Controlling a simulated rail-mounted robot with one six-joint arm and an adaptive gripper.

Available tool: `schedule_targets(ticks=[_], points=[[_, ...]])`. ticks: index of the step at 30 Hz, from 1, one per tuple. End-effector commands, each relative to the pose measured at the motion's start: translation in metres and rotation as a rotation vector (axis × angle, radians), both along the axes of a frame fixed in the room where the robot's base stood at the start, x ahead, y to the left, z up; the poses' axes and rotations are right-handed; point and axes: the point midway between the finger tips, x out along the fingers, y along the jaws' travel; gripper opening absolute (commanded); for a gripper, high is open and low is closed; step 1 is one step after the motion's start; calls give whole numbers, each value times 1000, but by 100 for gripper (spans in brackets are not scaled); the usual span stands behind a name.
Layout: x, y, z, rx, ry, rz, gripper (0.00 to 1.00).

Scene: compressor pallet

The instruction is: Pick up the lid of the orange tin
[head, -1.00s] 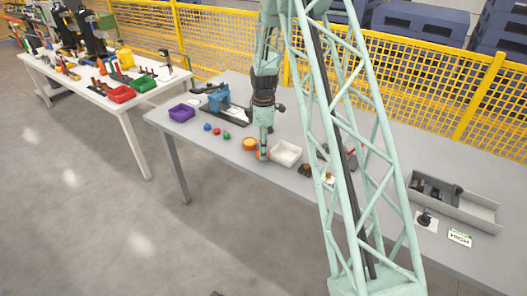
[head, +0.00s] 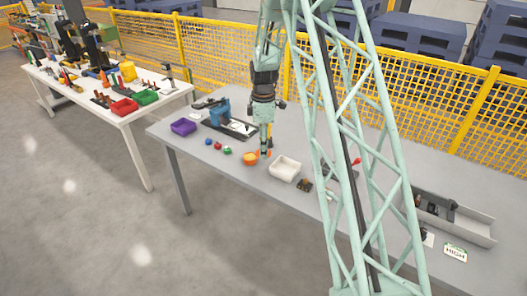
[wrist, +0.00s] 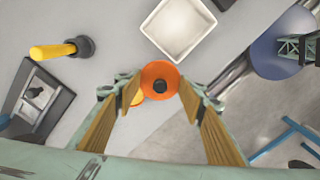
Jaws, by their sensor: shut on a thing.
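In the wrist view the round orange lid (wrist: 160,70) with a dark knob sits between the two fingertips of my gripper (wrist: 160,88). The fingers are shut on it at its sides. A sliver of the orange tin (wrist: 136,99) shows behind the lid. In the head view the tin (head: 249,159) stands on the grey table, just left of my gripper (head: 264,152). The lid (head: 267,153) is a small orange patch at the fingertips, apparently held above the table. The tin's inside cannot be made out.
A white tray (head: 285,168) stands close on the right. Small red, green and blue pieces (head: 218,146) lie to the left, beyond them a purple bin (head: 183,126). A blue device (head: 219,112) stands behind. A long grey tray (head: 460,226) is far right.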

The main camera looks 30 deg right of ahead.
Motion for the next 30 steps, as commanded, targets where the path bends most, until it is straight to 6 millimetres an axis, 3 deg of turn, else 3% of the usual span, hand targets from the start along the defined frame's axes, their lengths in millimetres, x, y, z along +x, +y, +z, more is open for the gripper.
schedule_targets(ticks=[24, 30], points=[[1, 0, 6, 0, 0, 1, 30], [8, -2, 7, 0, -1, 12, 30]])
